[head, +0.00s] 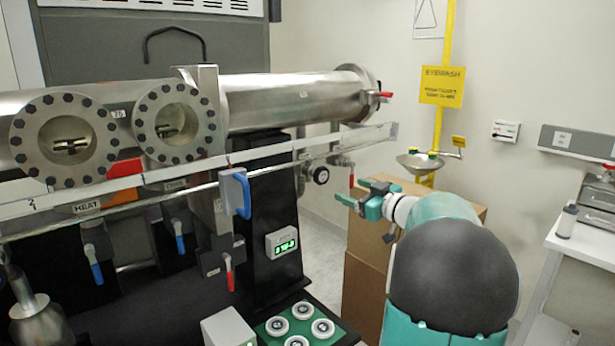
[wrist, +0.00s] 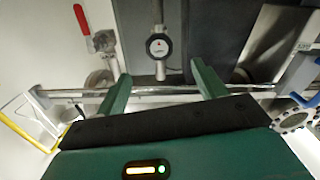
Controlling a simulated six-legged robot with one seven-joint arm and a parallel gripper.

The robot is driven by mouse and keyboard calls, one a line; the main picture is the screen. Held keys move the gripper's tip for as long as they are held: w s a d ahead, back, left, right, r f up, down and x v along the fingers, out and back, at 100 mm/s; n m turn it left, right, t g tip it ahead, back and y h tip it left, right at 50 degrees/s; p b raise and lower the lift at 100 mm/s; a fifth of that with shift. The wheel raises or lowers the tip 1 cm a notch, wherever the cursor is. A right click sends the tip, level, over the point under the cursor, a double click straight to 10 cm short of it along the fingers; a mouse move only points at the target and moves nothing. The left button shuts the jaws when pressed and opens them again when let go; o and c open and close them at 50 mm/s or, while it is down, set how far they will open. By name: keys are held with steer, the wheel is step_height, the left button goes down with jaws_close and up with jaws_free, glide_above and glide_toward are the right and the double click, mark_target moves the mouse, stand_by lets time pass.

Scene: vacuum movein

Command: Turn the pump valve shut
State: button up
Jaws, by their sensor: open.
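I cannot tell which of several valves is the pump valve. One valve with a red handle (head: 351,180) hangs under the right end of the steel chamber; a red-handled valve (wrist: 81,18) also shows at upper left in the wrist view. Another red lever (head: 229,278) hangs low on the front, with a blue lever (head: 96,273) and a second blue lever (head: 180,244) to its left. My gripper (head: 350,192) is open and empty, at the right of the chamber. In the wrist view its two green fingers (wrist: 159,76) stand apart, with nothing between them.
A round gauge (wrist: 158,46) lies beyond the fingers. A steel rail (head: 130,200) runs along the front, with a larger blue handle (head: 237,193) on it. Cardboard boxes (head: 367,290) stand below my gripper. An eyewash basin (head: 420,162) and a white table (head: 585,240) are to the right.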

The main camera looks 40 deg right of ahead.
mark_target(323, 178)
steer(key=w, duration=1.3)
steer(key=shift+w+a, duration=0.1)
steer(key=shift+w, duration=0.15)
steer(key=shift+c, duration=0.2)
steer(key=c, duration=0.9)
